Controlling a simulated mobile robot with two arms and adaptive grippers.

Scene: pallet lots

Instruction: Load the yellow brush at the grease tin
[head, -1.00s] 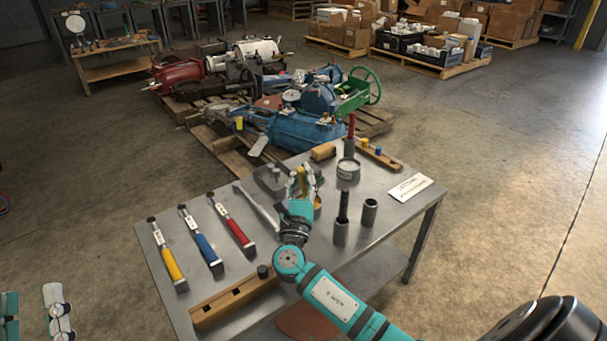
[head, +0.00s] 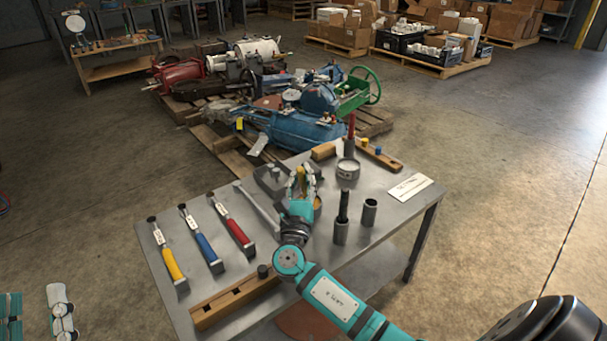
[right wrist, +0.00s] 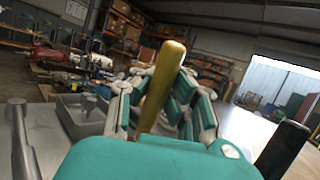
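The yellow brush (head: 301,175) stands roughly upright between the fingers of my right gripper (head: 302,187), over the middle of the metal bench. The right wrist view shows its plain yellow handle (right wrist: 163,85) with fingers closed against both sides; its lower end is hidden. The grease tin (head: 347,169), a short round grey tin with a pale label, stands on the bench to the right of and beyond this gripper, apart from it. A red-handled tool (head: 351,128) stands upright at the tin. My left gripper (head: 36,315) is at the lower left edge, fingers apart and empty.
Tools with yellow (head: 172,264), blue (head: 206,247) and red (head: 238,232) handles lie on the bench's left. A grey tray (head: 268,184) is behind the right gripper. Two dark cylinders (head: 341,232) (head: 369,214) stand to its right. A wooden block (head: 228,303) lies in front.

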